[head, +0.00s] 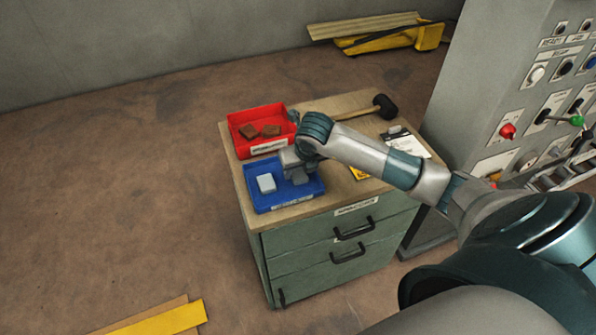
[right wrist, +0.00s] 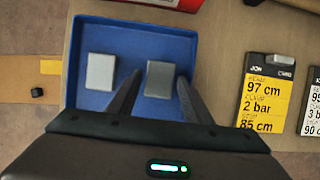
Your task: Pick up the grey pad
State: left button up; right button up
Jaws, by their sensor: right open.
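The grey pad (right wrist: 160,79) lies flat in the blue tray (right wrist: 74,75), in the tray's right part in the right wrist view. A lighter, whitish pad (right wrist: 101,71) lies to its left in the same tray. My right gripper (right wrist: 160,80) is open above the tray, one finger on each side of the grey pad. I cannot tell whether the fingers touch it. In the head view my right gripper (head: 294,172) is over the right half of the blue tray (head: 279,206) and largely covers the grey pad there. My left gripper is not in view.
A red bin (head: 237,130) with brown blocks stands behind the blue tray on the cabinet top (head: 337,102). A black-headed mallet (head: 384,106) lies at the back right. A yellow card (right wrist: 262,92) lies right of the tray. A control panel (head: 510,95) stands to the right.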

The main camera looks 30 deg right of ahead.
jog(key=shift+w+f, duration=0.1)
jog(key=shift+f, duration=0.25)
jog(key=shift+c, duration=0.6)
jog(key=c, duration=0.7)
jog(key=shift+r, duration=0.2)
